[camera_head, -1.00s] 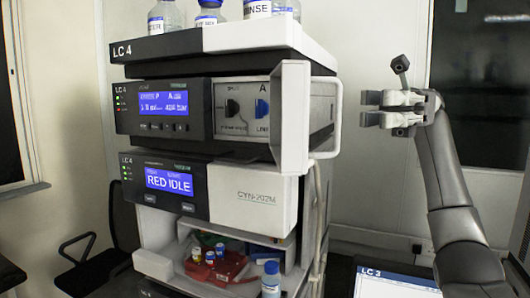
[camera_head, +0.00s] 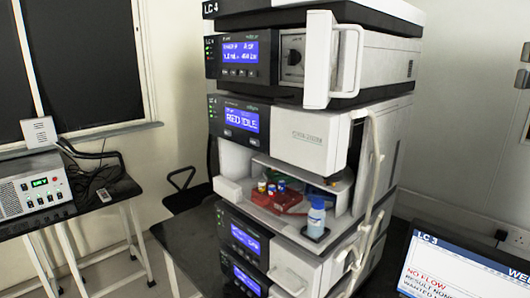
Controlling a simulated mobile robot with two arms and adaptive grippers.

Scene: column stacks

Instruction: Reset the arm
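My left gripper is not in view.
White handles (camera_head: 319,60) and tubing (camera_head: 375,165) stick out. An LC 3 screen (camera_head: 460,268) stands lower right. A power unit (camera_head: 35,190) sits on the left table.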

